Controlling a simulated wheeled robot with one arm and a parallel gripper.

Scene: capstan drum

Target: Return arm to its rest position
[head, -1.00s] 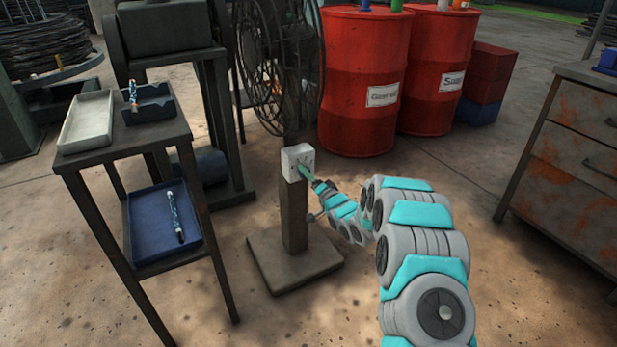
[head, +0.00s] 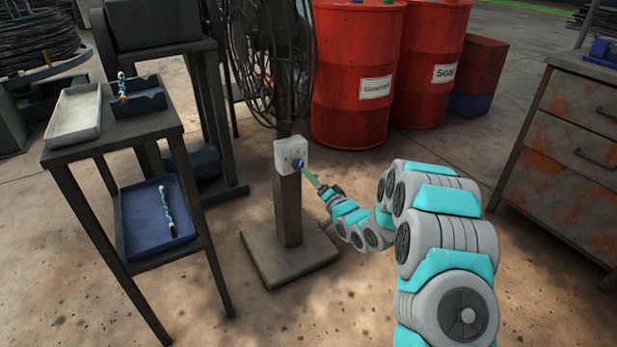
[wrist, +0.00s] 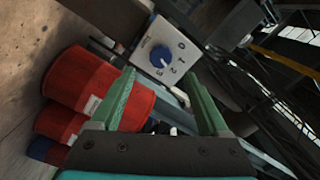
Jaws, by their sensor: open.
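My gripper (head: 313,178) is open and empty, just to the right of and in front of a pale switch box in the head view. The box (head: 287,147) sits on top of a post and carries a blue knob (head: 298,164). In the wrist view the two green fingers (wrist: 157,73) are spread apart. The knob (wrist: 161,57) shows beyond their tips, apart from them, on the box's numbered face (wrist: 148,38). Its white mark points toward the lower right, near the 2 and 3; I cannot tell which. My arm reaches forward from the lower right.
A fan (head: 272,60) stands behind the post. A two-level stand with a pale tray (head: 73,132) and blue tray (head: 135,235) is at left. Red drums (head: 352,125) stand behind, and a rusty cabinet (head: 575,135) at right. Floor between post and cabinet is clear.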

